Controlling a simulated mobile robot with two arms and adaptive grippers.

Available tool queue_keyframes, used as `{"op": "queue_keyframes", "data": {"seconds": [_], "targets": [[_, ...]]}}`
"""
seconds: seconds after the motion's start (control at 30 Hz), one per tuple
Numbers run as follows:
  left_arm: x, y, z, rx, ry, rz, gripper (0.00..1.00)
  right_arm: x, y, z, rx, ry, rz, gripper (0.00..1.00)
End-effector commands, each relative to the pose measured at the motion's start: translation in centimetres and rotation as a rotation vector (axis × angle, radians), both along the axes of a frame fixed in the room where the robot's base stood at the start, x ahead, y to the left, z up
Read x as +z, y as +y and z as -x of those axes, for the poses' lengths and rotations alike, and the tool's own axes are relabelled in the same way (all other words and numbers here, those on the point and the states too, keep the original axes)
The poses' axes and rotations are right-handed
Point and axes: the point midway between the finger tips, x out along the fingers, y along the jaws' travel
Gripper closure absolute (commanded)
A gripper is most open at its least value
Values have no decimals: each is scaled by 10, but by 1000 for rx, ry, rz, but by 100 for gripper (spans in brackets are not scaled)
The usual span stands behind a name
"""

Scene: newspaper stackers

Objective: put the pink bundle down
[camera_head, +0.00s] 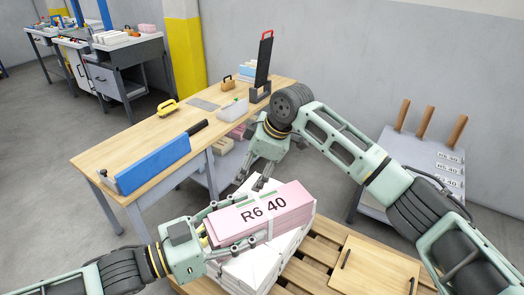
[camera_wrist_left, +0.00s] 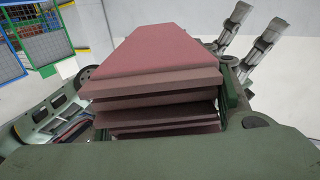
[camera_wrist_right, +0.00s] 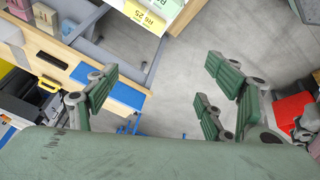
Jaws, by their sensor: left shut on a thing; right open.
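The pink bundle (camera_head: 270,207), labelled "R6 40", is a stack of pink sheets with a pale strap. My left gripper (camera_head: 230,226) is shut on its left end. The bundle is directly over a white stack (camera_head: 252,268) on a wooden pallet (camera_head: 325,252); I cannot tell whether it touches that stack. In the left wrist view the bundle's layered end (camera_wrist_left: 155,85) fills the middle, between the fingers. My right gripper (camera_head: 260,170) is open and empty just behind the bundle. In the right wrist view its fingers (camera_wrist_right: 165,100) are spread over grey floor.
A wooden board (camera_head: 372,268) lies on the pallet's right. A grey stand with wooden posts (camera_head: 425,122) is at right.

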Motion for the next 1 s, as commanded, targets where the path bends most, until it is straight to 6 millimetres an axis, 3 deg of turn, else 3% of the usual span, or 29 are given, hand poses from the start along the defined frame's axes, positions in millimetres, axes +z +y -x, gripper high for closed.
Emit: {"op": "queue_keyframes", "data": {"seconds": [0.03, 0.2, 0.3, 0.5, 0.73, 1.0], "targets": [[5, -1, 0, -3, -7, 8, 100, 31, 7, 13, 65, -5, 21, 25], [5, -1, 0, -3, -7, 8, 100, 107, 16, 77, 288, 32, 138, 25], [5, -1, 0, -3, -7, 8, 100, 140, 10, 116, 406, 59, 230, 25], [4, -1, 0, -3, -7, 8, 100, 178, -11, 170, 558, 109, 386, 25], [4, -1, 0, -3, -7, 8, 100, 182, -21, 188, 606, 134, 443, 25], [5, -1, 0, -3, -8, 8, 100, 138, -21, 188, 607, 136, 441, 25]]}}
